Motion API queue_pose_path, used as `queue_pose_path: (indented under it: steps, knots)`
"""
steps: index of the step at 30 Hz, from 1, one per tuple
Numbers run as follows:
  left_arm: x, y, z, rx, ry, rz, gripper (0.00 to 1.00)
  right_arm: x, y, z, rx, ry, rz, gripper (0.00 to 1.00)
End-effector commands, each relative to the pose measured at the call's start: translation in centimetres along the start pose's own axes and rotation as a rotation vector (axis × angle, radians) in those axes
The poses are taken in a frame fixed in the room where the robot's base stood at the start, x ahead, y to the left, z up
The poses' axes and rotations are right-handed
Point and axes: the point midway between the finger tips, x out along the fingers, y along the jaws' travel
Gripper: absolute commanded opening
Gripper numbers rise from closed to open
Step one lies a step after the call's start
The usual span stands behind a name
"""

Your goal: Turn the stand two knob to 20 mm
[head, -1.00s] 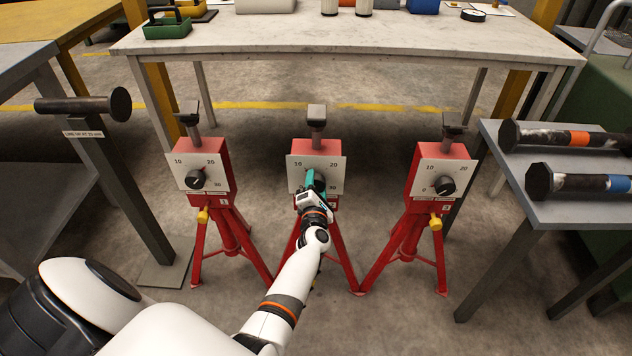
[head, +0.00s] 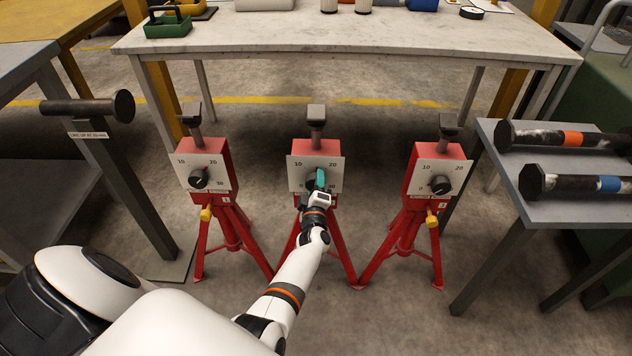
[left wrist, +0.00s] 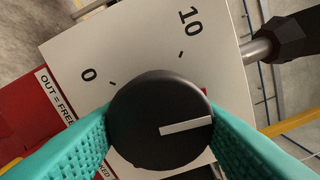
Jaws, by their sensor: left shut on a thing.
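Stand two (head: 299,207) is the middle red tripod, with a white dial plate (head: 297,163) marked 10, 20 and 30 in the head view. My left gripper (head: 318,180) has teal fingers on both sides of its black knob (left wrist: 150,145), shut on it. In the left wrist view the knob's white pointer line points to the picture's right, well past the 10 mark, roughly where 20 lies. The 20 mark itself does not show there. In the head view the gripper covers the knob. My right gripper is not in view.
Similar red stands stand to the left (head: 209,159) and right (head: 433,166), each with a black knob. A post with a dark spool (head: 88,107) is at far left. A grey side table (head: 545,212) with two spools is at right. A long workbench (head: 340,35) is behind.

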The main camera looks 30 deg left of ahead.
Motion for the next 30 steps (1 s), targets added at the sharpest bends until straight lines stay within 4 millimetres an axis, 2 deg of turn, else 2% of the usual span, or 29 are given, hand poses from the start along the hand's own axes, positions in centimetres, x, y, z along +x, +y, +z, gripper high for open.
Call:
queue_pose_path:
  steps: [15, 21, 30]
  knots:
    - [0.0, 0.0, 0.1, 0.453, 0.000, -0.001, 0.26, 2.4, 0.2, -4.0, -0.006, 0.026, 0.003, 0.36]
    - [0.0, 0.0, 0.1, 0.566, -0.001, -0.001, 0.26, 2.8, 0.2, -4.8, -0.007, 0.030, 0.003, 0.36]
    - [0.1, 0.1, 0.1, 0.646, -0.001, -0.001, 0.26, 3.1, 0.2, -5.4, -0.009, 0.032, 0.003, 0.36]
